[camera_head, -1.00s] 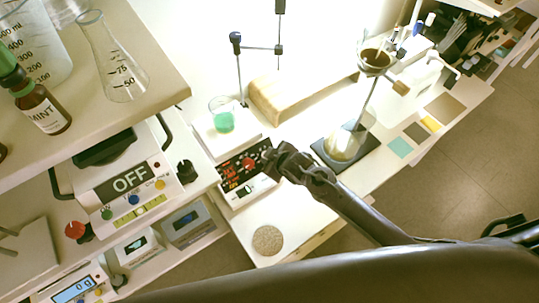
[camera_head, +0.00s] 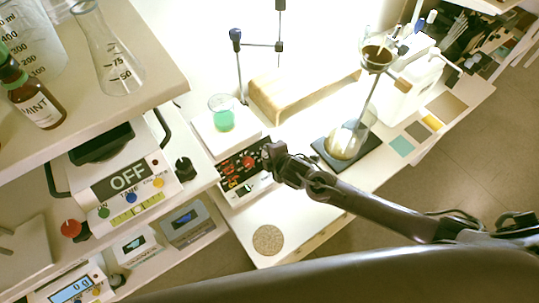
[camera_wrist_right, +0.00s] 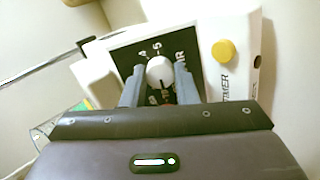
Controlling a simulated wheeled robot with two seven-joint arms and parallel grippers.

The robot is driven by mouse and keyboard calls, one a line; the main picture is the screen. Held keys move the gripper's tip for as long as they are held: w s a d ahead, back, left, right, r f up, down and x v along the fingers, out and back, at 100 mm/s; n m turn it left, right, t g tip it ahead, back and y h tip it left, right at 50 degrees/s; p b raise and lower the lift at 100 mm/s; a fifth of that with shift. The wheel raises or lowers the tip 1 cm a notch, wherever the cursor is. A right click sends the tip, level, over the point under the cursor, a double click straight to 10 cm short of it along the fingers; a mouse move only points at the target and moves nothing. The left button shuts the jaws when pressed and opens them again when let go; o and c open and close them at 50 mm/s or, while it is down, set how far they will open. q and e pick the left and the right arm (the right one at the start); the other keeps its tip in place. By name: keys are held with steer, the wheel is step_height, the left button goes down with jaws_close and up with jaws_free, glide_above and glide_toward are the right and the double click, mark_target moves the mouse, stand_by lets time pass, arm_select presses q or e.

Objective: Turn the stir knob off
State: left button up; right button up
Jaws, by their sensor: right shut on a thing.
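The hotplate stirrer (camera_head: 228,195) stands on the lower bench with a black front panel, red digits and a red knob (camera_head: 249,160). A beaker of green liquid (camera_head: 223,119) stands on its white top. My right gripper (camera_head: 269,156) is at the right end of the panel and hides that part in the head view. In the right wrist view, its two grey fingers are shut on the white stir knob (camera_wrist_right: 160,70), one on each side. Scale numbers and part of the STIR label show around the knob. My left gripper is not in view.
A yellow button (camera_wrist_right: 223,51) marked TIMER is right of the panel in the wrist view. A balance reading OFF (camera_head: 128,180) stands to the left. A round cork mat (camera_head: 267,240) lies in front. A flask stand (camera_head: 345,150) is to the right.

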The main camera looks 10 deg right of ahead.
steer(key=shift+n, duration=1)
steer(key=o, duration=1)
steer(key=b+v, duration=0.1)
steer(key=v, duration=0.6)
steer(key=shift+s+r, duration=0.2)
steer(key=shift+s, duration=0.15)
steer(key=shift+d, duration=0.1)
